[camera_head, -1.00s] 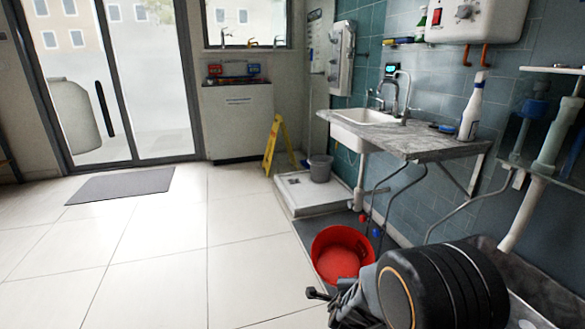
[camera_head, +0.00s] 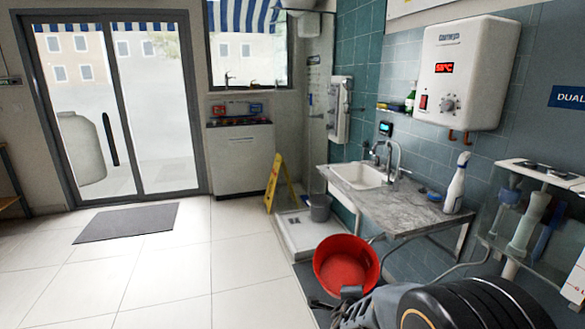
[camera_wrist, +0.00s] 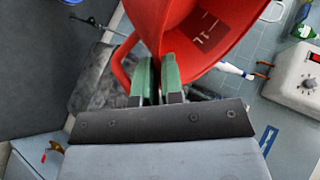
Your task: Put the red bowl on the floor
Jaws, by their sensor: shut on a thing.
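The red bowl (camera_head: 345,263) is at the lower middle of the head view, in front of the sink counter. It is tilted, with its inside facing the camera, and looks raised off the floor (camera_head: 178,285). My gripper (camera_head: 350,303) reaches its near lower edge. In the wrist view my gripper (camera_wrist: 158,75) has green fingertips shut on the rim of the red bowl (camera_wrist: 215,45), which fills the upper middle. The bowl hides the ground directly behind it.
The sink counter (camera_head: 405,210), with a white spray bottle (camera_head: 456,185), stands right behind the bowl. A white shower tray (camera_head: 300,233) with a grey bucket (camera_head: 320,208) and yellow sign (camera_head: 277,182) are beyond. Tiled floor to the left is clear, up to a grey mat (camera_head: 128,222).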

